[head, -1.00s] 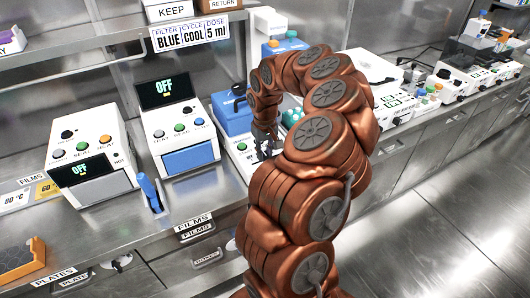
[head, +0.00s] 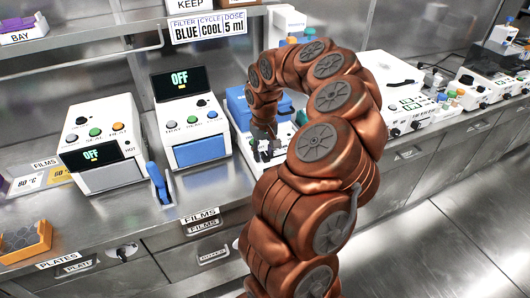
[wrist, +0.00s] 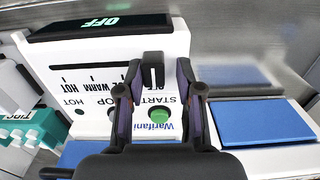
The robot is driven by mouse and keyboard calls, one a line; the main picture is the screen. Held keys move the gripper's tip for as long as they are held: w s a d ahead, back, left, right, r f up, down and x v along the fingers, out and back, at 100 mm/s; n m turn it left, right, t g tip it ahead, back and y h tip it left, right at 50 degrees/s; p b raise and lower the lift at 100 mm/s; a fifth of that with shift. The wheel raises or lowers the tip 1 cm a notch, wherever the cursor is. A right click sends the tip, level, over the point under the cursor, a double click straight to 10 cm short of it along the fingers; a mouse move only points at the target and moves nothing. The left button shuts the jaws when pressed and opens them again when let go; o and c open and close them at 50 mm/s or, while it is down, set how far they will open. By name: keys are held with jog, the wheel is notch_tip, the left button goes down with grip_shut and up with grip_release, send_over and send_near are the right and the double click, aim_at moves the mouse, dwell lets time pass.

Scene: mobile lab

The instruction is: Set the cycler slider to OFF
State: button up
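In the wrist view the cycler (wrist: 85,58) is a white unit seen upside down, with a black display reading OFF, a printed scale with WARM and HOT, and a green START button (wrist: 160,117). Its black slider knob (wrist: 153,68) stands at the right end of the scale, where a partly hidden label sits. My gripper (wrist: 155,72) is open, with one dark finger on each side of the knob and white panel showing in the gaps. In the head view my gripper (head: 264,148) is low at the bench, beside a blue box, and the cycler is mostly hidden by my arm.
Two white units with OFF displays stand at the left, one farther left (head: 105,125) and one with a blue front (head: 188,110). A blue handle (head: 158,184) stands between them at the front. An orange rack (head: 27,240) lies at the left edge. More instruments (head: 410,100) line the bench at right.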

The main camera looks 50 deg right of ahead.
aim_at(264, 154)
jog(key=shift+o, duration=1)
jog(key=shift+d, duration=0.1)
notch_tip(264, 154, up, 12)
